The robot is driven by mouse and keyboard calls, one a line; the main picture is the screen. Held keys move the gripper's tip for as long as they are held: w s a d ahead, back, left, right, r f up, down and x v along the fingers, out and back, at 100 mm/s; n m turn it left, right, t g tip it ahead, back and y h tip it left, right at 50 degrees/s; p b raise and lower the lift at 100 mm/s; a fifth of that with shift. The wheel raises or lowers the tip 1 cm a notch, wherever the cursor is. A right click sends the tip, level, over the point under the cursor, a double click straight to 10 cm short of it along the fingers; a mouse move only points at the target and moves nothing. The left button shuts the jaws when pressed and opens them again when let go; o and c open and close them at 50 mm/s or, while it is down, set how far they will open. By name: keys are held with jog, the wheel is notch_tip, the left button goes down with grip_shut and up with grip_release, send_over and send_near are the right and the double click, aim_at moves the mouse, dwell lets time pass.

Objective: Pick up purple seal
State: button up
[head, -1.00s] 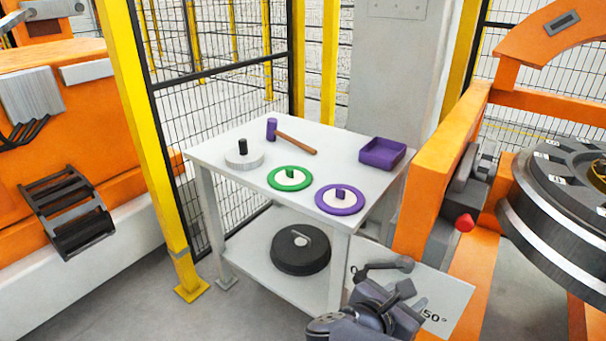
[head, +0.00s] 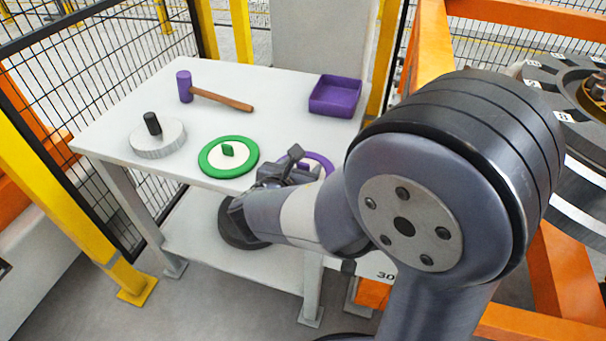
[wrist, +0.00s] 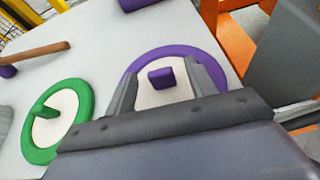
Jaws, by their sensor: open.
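The purple seal, a purple ring with a white centre and a purple block handle, lies on the table. In the head view the purple seal (head: 322,162) is mostly hidden behind my arm and gripper. In the wrist view the purple seal (wrist: 183,54) shows with its handle (wrist: 161,77) between the two fingers. My gripper (wrist: 165,82) is open, with a finger on each side of the handle; I cannot tell how high the fingertips are above the seal. My gripper also shows in the head view (head: 290,160).
The green seal (head: 215,170) lies left of the purple one. A grey disc with a black knob (head: 158,140), a mallet (head: 222,99) and a purple tray (head: 335,108) also stand on the white table (head: 262,88). An orange frame (head: 430,50) borders the table's right side.

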jog(key=shift+x, duration=1.05)
jog(key=c, duration=1.1)
jog(key=shift+r, duration=0.1)
